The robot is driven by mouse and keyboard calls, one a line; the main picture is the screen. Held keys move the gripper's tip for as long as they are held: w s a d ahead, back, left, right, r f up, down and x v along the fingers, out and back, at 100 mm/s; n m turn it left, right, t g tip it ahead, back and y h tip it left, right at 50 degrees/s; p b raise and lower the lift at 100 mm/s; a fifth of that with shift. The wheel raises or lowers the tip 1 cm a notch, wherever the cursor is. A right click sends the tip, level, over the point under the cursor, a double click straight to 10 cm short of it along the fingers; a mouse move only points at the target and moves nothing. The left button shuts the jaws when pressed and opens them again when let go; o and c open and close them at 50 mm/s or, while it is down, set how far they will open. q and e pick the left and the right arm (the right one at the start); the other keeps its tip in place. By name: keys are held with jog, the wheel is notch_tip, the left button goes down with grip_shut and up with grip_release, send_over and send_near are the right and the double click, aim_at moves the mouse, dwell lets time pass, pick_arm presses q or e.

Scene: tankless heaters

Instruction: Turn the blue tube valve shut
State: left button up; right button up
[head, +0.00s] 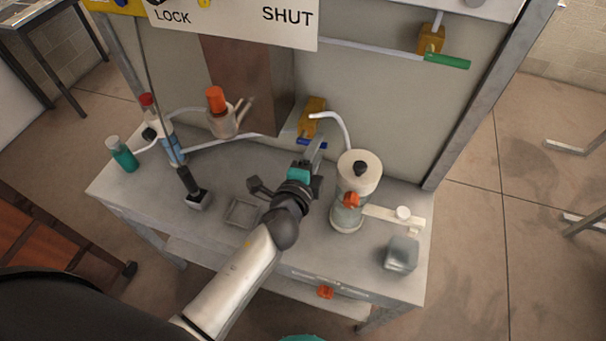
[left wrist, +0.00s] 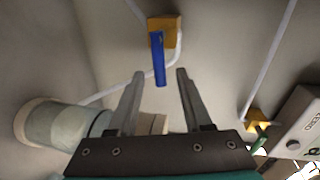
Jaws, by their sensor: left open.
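The blue tube valve has a brass-yellow body (head: 311,110) on the back panel and a blue lever handle (head: 312,143). In the left wrist view the blue handle (left wrist: 158,62) extends down from its body (left wrist: 170,28). My left gripper (head: 317,150) is close to the handle in the head view, and its arm hides part of the area. In the left wrist view the open left gripper (left wrist: 160,72) has one finger on each side of the handle's lower end. A gap shows on both sides. I cannot tell how deep the handle sits between the fingers. My right gripper is not in view.
A pale cylindrical canister (head: 357,185) stands close right of my left gripper. A glass jar (head: 399,255) is at the table's right. An orange-capped vessel (head: 219,115) and a teal bottle (head: 122,155) are left. A green-handled valve (head: 446,61) is upper right.

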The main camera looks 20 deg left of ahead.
pick_arm(q)
jog(key=s+r, duration=0.1)
jog(key=s, duration=0.8)
jog(key=shift+a+r+b, duration=0.25)
jog(key=shift+r+b, duration=0.1)
jog(key=shift+r, duration=0.05)
